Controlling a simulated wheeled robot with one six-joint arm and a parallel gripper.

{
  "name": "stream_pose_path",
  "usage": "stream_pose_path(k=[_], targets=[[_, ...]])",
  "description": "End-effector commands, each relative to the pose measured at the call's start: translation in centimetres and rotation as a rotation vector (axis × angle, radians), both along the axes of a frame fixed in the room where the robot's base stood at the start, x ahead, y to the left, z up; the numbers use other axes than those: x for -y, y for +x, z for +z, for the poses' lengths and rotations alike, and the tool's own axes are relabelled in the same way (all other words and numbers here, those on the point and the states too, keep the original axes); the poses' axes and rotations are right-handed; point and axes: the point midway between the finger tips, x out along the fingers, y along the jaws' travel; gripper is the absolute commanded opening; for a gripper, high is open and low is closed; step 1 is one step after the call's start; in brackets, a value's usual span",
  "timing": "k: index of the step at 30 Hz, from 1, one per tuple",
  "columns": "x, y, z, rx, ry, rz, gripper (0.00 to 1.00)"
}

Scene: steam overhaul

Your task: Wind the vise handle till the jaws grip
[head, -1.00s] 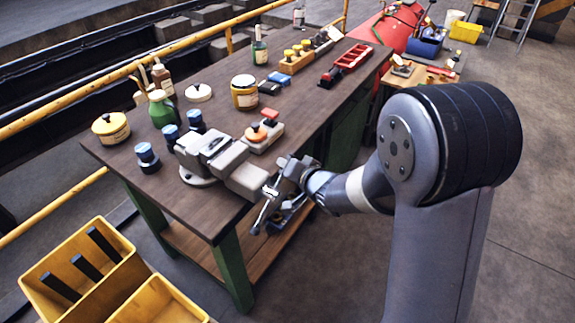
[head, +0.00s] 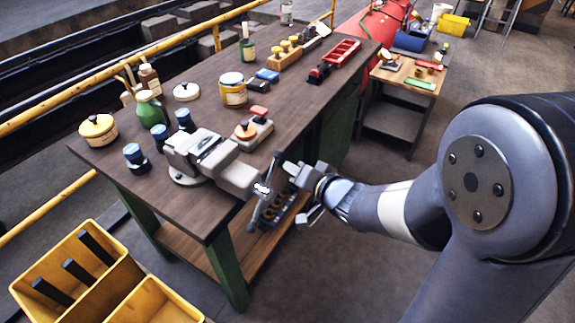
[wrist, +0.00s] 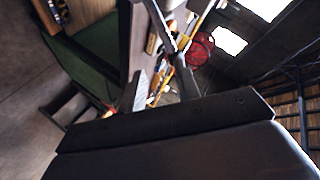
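The grey vise (head: 205,160) is fixed on the near corner of the wooden workbench (head: 130,172). Its jaws point up; a piece seems to lie between them, but I cannot tell whether they touch it. The vise handle (head: 263,192), a metal bar through the screw end, stands steeply tilted past the bench edge. My gripper (head: 296,193) is just right of the handle, fingers spread, with nothing seen between them. In the wrist view, grey bars (wrist: 166,32) cross beyond the dark gripper body; which one is the handle is unclear.
A yellow bin (head: 150,300) is at lower left. A small side table (head: 400,80) stands beyond the bench.

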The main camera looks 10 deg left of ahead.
Motion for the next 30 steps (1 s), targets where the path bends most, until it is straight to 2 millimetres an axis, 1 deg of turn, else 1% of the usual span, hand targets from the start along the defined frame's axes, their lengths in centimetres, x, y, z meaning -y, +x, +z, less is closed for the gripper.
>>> stream_pose_path(k=[1,6,15,20,23,27,30], targets=[[0.4,-0.4,0.3,0.001,-0.001,-0.001,0.32],[1.0,-1.2,0.5,-0.002,-0.004,0.002,0.32],[1.0,-1.4,0.4,-0.004,-0.006,0.004,0.32],[1.0,-1.6,0.5,0.029,-0.036,0.027,0.19],[0.8,-2.0,0.9,0.115,-0.115,0.085,0.1],[0.5,-2.9,1.7,0.32,-0.3,0.216,0.0],[0.2,-3.7,2.3,0.483,-0.446,0.315,0.0]])
